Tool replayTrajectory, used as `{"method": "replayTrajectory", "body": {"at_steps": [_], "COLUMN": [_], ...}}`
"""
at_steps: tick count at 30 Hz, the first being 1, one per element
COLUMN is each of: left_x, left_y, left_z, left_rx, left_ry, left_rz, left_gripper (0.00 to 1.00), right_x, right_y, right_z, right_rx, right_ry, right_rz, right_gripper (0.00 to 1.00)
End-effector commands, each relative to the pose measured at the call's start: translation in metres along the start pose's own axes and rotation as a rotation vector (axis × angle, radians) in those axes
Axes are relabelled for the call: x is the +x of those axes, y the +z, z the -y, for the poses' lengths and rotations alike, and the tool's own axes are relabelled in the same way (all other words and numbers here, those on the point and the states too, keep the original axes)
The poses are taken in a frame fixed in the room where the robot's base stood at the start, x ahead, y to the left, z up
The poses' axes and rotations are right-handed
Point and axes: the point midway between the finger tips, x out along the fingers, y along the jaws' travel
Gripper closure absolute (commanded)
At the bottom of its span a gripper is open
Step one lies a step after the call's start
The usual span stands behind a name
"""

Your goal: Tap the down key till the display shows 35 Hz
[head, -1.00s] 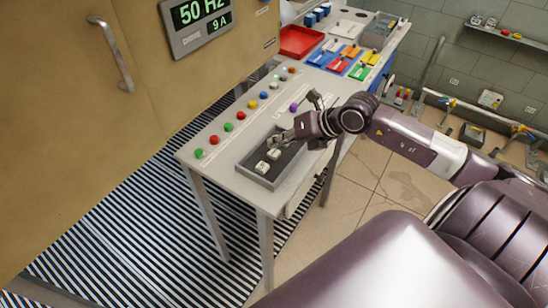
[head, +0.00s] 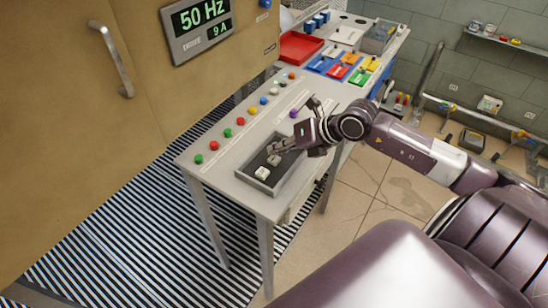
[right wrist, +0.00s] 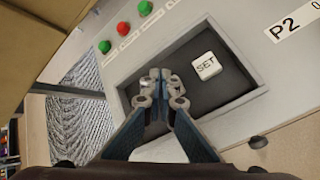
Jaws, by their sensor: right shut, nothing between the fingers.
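The display (head: 203,24) on the tan cabinet reads 50 Hz, with 9 A below it, in the head view. The dark recessed key panel (head: 284,174) sits on the grey console and shows two pale keys (head: 262,172) there. Their labels are too small to read. In the right wrist view a white SET key (right wrist: 206,66) lies to the right of my fingers. My right gripper (head: 273,148) is shut and empty over the panel; its fingertips also show in the wrist view (right wrist: 161,88). The down key cannot be identified; the fingers may hide it. My left gripper is out of view.
A row of coloured buttons (head: 240,121) runs along the console's left side, with a purple knob (head: 294,113) near my right gripper. A red tray (head: 300,46) and coloured bins (head: 339,67) stand farther back. The cabinet handle (head: 112,58) sticks out at the left.

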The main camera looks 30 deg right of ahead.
Motion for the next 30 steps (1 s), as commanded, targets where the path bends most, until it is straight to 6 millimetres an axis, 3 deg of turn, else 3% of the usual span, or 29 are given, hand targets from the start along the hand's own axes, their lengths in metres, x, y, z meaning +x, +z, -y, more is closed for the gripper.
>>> {"method": "replayTrajectory", "body": {"at_steps": [30], "left_x": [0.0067], "left_y": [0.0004], "left_z": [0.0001], "left_rx": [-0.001], "left_ry": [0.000], "left_rz": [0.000], "left_gripper": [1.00], "right_x": [0.0057], "right_y": [-0.0043], "right_z": [0.0042], "right_rx": [0.000], "right_ry": [0.000], "right_rz": [0.000], "right_gripper": [1.00]}}
